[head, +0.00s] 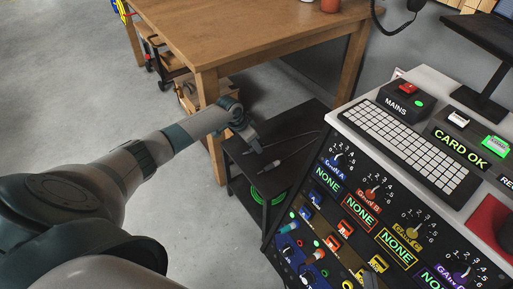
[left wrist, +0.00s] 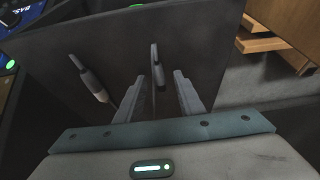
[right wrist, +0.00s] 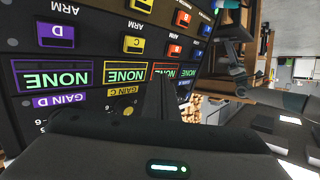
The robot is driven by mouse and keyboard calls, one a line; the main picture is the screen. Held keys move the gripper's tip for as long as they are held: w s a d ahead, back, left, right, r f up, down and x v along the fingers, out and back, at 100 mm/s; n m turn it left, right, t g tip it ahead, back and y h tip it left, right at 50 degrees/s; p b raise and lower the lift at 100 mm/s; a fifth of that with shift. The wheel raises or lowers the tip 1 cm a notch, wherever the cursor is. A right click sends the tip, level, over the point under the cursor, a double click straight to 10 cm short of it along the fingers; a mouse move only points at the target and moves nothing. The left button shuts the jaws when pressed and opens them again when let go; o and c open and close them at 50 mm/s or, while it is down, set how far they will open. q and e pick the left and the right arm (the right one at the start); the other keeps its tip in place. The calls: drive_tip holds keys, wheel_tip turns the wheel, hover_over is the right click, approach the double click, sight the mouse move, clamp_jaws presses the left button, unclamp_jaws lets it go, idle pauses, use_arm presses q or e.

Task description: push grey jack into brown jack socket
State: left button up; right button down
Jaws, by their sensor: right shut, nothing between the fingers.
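Two greyish jacks lie on the black side table (head: 243,181). In the left wrist view one jack (left wrist: 157,75) lies between the fingertips, farther along the tabletop, and another jack (left wrist: 91,82) lies to the left with its cable. In the head view the jack nearer the console (head: 272,166) shows too. I cannot tell the jacks apart by colour. My left gripper (head: 254,144) is open above the table; its spread fingers show in the left wrist view (left wrist: 158,98). My right gripper (right wrist: 155,103) is shut and empty, facing the console panel. I cannot single out the brown jack socket.
The console (head: 345,130) with knobs, NONE displays and a keyboard (head: 410,145) fills the right. A wooden table (head: 245,35) stands behind the side table. A green cable coil (head: 268,196) is below the side tabletop. Open floor lies to the left.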

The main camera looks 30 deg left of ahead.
use_arm(q)
clamp_jaws()
drive_tip(key=shift+r, duration=0.1)
